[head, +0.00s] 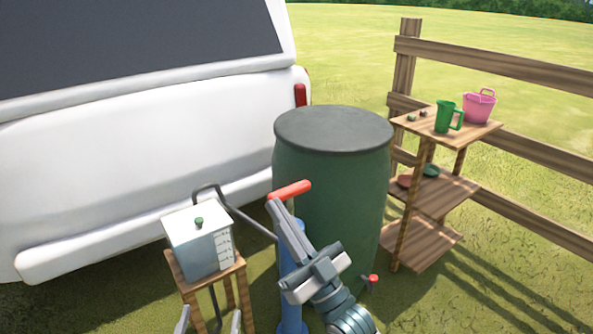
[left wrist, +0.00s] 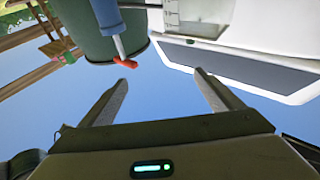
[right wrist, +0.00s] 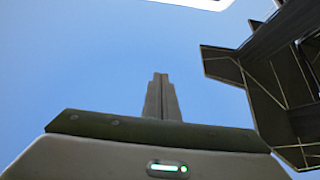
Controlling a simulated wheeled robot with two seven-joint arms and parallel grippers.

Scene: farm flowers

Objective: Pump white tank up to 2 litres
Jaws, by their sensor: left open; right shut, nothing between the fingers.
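The white tank (head: 195,250) with a green knob and a marked scale on its side stands on a small wooden stand; its liquid level cannot be told. The blue pump (head: 291,290) with a red T-handle (head: 292,189) stands to its right. In the left wrist view a short length of rod (left wrist: 119,47) shows between handle and pump. My left gripper (head: 209,318) is open and empty at the bottom, in front of the stand. My right gripper (head: 273,204) is shut and empty; in the head view its tips overlap the pump just below the handle. Contact cannot be told.
A green barrel (head: 330,190) stands behind the pump, with a red-handled tap (head: 372,279) low down. A dark hose (head: 240,212) runs by the tank. A white vehicle (head: 150,150) is behind. A wooden shelf (head: 455,128) holds a green jug (head: 446,117) and pink bucket (head: 479,106).

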